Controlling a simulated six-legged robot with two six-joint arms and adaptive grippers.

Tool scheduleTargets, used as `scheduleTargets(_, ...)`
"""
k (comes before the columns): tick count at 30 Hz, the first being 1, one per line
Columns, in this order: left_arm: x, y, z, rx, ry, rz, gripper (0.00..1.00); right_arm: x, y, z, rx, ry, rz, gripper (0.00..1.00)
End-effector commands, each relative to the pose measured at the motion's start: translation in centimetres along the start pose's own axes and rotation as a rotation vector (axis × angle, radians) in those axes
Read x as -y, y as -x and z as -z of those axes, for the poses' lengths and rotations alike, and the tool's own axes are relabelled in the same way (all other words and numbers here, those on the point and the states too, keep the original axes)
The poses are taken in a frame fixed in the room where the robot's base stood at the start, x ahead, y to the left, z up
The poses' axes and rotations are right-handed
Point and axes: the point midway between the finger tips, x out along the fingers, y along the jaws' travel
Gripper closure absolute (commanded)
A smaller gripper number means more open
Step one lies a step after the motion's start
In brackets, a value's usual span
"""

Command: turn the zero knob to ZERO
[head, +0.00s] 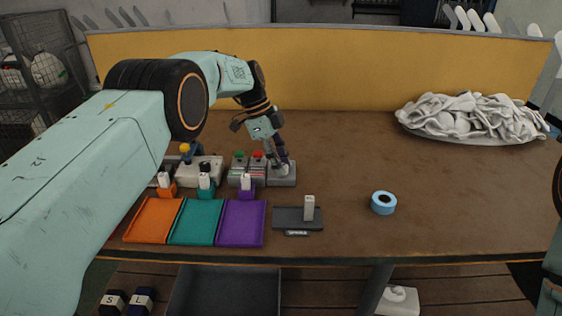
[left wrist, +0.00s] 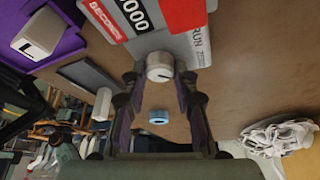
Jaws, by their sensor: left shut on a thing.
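The zero knob (left wrist: 160,66) is a pale round knob on a small grey box (head: 283,182), which stands on the table at the right end of a row of devices. My left gripper (head: 281,159) comes down onto this box from above. In the left wrist view, its two dark fingers (left wrist: 160,85) are on either side of the knob and closed on it. A dark pointer line shows on the knob's face; I cannot tell which mark it points at. The word RUN shows on the panel beside it. My right gripper is out of view.
Left of the knob box is a device with green and red buttons (head: 248,172). Orange (head: 152,221), teal (head: 196,223) and purple (head: 241,223) trays lie in front. A dark pad (head: 285,218), blue tape roll (head: 383,203) and heap of white socks (head: 470,115) are to the right.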

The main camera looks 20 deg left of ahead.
Motion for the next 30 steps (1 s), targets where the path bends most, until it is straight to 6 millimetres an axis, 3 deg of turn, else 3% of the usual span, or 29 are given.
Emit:
scheduleTargets(5, 0.3, 0.5, -0.1, 0.004, -0.002, 0.012, 1.0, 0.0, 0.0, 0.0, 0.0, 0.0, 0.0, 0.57)
scheduleTargets(6, 0.3, 0.5, -0.1, 0.004, -0.002, 0.012, 0.7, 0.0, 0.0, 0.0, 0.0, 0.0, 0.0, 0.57)
scheduleTargets(14, 0.2, 0.3, 0.0, 0.002, -0.001, 0.008, 0.48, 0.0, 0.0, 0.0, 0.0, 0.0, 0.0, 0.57)
scheduleTargets(23, 0.1, 0.2, 0.0, 0.001, 0.0, 0.005, 0.48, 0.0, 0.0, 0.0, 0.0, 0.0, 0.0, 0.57)
scheduleTargets(30, 0.2, 3.2, 0.0, 0.001, -0.001, 0.009, 0.48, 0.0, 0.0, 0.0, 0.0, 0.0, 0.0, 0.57)
